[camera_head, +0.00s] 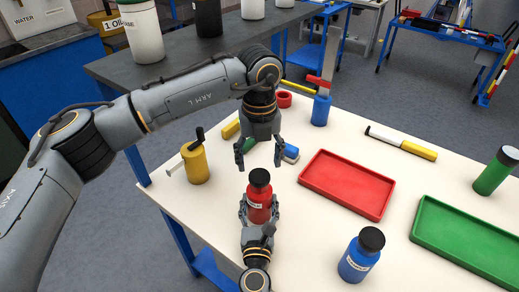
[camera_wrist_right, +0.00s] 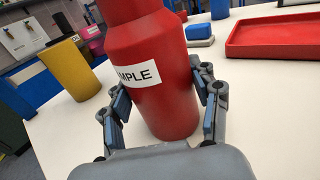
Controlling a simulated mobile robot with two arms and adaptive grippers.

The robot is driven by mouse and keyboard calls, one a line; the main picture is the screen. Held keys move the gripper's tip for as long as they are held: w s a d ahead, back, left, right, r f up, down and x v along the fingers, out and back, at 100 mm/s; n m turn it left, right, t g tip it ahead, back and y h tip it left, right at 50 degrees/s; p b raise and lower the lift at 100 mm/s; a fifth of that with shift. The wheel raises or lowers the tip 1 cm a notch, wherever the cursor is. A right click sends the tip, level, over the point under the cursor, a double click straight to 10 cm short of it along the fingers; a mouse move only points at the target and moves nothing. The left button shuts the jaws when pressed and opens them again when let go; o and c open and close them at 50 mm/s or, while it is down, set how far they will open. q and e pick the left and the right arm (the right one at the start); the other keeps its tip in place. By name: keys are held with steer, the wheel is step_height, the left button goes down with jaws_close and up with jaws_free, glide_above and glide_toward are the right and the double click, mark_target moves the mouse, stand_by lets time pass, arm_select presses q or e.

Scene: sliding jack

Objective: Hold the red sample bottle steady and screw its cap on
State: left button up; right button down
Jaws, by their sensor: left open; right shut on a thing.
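The red sample bottle (camera_head: 257,200) stands upright near the left part of the white table, with a black cap (camera_head: 259,177) sitting on its top. I cannot tell how tightly the cap sits. My right gripper (camera_head: 258,212) is shut around the bottle's body from the front. The cap is out of that view. My left gripper (camera_head: 262,158) points down just above and behind the cap, open and empty, its fingers spread wide.
A red tray (camera_head: 347,207) lies right of the bottle, and a green tray (camera_head: 425,228) further right. A blue bottle (camera_head: 359,258) with a black cap stands at the front. A yellow container (camera_head: 194,164) stands at left, and a small blue block (camera_head: 291,153) lies behind.

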mark_target(259, 175)
arm_select(q)
steer(key=shift+f, duration=2.6)
steer(key=c, duration=1.2)
steer(key=m, duration=1.3)
steer(key=shift+m, duration=0.4)
steer(key=m, duration=0.4)
steer(key=o, duration=1.3)
steer(key=shift+o, duration=0.2)
